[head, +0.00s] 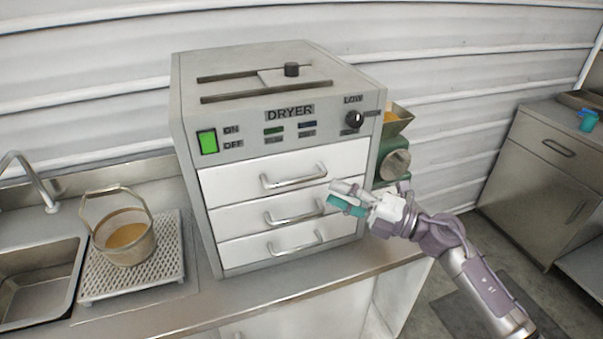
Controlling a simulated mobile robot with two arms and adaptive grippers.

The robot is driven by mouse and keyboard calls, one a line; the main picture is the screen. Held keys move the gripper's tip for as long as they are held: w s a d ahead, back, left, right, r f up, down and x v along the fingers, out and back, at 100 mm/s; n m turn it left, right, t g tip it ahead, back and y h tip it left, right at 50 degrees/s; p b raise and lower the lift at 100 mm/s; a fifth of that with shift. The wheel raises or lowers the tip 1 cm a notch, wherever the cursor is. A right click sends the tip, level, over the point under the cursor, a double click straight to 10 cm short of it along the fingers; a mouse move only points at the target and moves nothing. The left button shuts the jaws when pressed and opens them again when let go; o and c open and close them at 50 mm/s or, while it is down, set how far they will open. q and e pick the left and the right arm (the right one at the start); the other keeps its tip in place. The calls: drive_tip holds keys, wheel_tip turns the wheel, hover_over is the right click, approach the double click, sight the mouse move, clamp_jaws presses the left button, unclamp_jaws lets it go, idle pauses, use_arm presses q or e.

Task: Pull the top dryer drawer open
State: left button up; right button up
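The dryer (230,255) is a grey box on the counter with a "DRYER" label, a lit green switch and a knob. Its top drawer (232,183) is white, looks flush with the front, and has a metal bar handle (293,181). Two more white drawers sit below it, each with a like handle. My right gripper (338,196) is in front of the dryer's right side, just right of the top and middle handles. Its two fingers, one pale and one teal, are apart with nothing seen between them. I cannot tell its exact distance from the drawer front. My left gripper is not in view.
A bucket (126,243) with tan contents stands on a perforated tray (150,285) left of the dryer, next to a sink (38,283). A machine with a hopper (397,120) stands just right of the dryer. A cabinet (545,180) is at far right, beyond open floor.

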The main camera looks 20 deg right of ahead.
sight(301, 178)
drive_tip(key=p+x, duration=0.2)
drive_tip(key=x, duration=0.5)
drive_tip(key=shift+w+a+r+p, duration=0.2)
drive_tip(key=shift+w+a+p, duration=0.05)
drive_tip(key=shift+w+p, duration=0.05)
drive_tip(key=shift+w+a, duration=0.35)
drive_tip(key=shift+a, duration=0.05)
drive_tip(key=shift+f, duration=0.1)
clamp_jaws()
